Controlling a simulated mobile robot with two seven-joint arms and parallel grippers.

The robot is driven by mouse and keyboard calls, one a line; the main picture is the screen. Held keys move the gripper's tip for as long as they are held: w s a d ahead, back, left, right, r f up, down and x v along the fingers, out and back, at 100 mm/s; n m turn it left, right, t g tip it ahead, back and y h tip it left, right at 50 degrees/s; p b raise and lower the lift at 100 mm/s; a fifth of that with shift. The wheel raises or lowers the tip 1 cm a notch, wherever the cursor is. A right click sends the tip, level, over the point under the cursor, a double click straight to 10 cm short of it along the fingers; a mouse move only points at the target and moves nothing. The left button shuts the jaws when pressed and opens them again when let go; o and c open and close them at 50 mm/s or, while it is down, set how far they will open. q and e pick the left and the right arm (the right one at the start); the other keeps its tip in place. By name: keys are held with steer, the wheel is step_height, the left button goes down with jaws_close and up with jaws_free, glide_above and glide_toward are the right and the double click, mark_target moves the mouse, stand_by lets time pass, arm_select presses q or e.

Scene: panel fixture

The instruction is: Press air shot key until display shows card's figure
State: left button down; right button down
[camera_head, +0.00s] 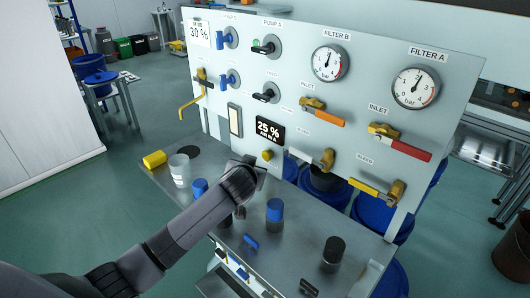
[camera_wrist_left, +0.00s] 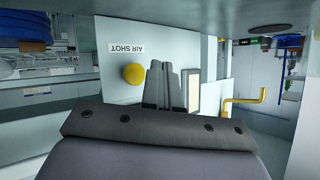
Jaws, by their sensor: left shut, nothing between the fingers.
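The card (camera_head: 199,33) at the panel's upper left reads 30 %. The black display (camera_head: 269,131) low on the panel reads 25 %, with a smaller line under it. The air shot key is a round yellow button (camera_head: 267,155) just below the display. In the left wrist view the key (camera_wrist_left: 134,74) shows beside its upside-down AIR SHOT label (camera_wrist_left: 126,49). My left gripper (camera_head: 261,172) is shut and empty, close in front of the panel below the key. In the wrist view its fingertips (camera_wrist_left: 172,66) lie right of the key, not over it. My right gripper is not in view.
The panel also carries gauges (camera_head: 414,88), valves with orange, red and yellow handles, and black and blue knobs. The shelf below holds a yellow block (camera_head: 154,159), a clear jar (camera_head: 180,170), a blue-topped jar (camera_head: 275,213) and a dark jar (camera_head: 333,252).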

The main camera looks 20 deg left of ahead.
arm_select(q)
steer(key=shift+s+a+p, duration=0.2)
steer(key=shift+s+p, duration=0.1)
steer(key=shift+s, duration=0.3)
steer(key=shift+s+a+p, duration=0.2)
steer(key=shift+s+p, duration=0.05)
steer(key=shift+s, duration=0.3)
